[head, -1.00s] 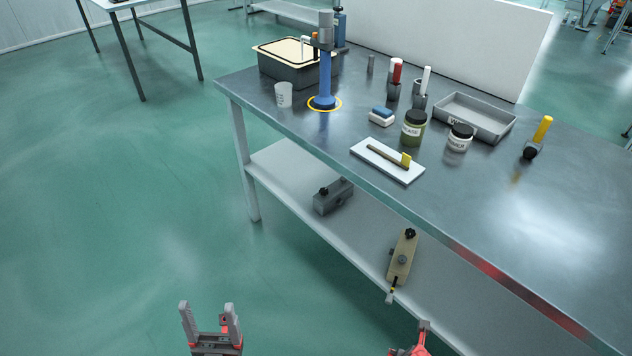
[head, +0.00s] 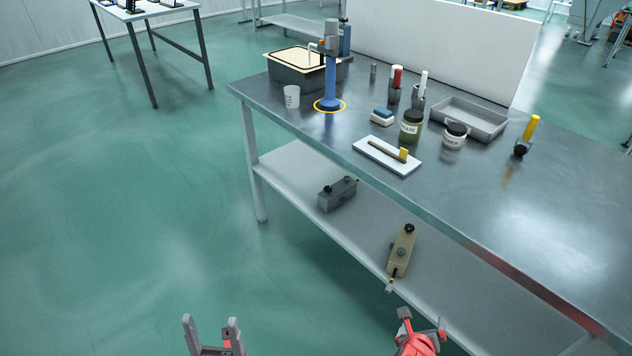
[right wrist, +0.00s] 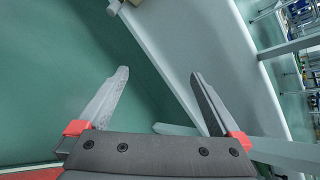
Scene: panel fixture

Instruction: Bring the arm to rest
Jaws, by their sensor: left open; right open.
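My left gripper (head: 212,330) stands at the bottom of the head view, over the green floor, its two grey fingers apart and empty. My right gripper (head: 422,330) is at the bottom right of the head view, in front of the bench's lower shelf, partly cut off by the frame edge. In the right wrist view its two fingers (right wrist: 160,85) are spread with nothing between them. The floor and the pale shelf edge show beyond the fingers. Both grippers are apart from the objects on the bench.
The steel bench (head: 560,200) carries a blue column (head: 331,85), a grey bin (head: 300,74), jars (head: 411,127), a grey tray (head: 485,122) and a white board (head: 375,158) with a brush. The lower shelf (head: 285,170) holds a dark block (head: 337,194) and a tan fixture (head: 402,250). The floor at left is clear.

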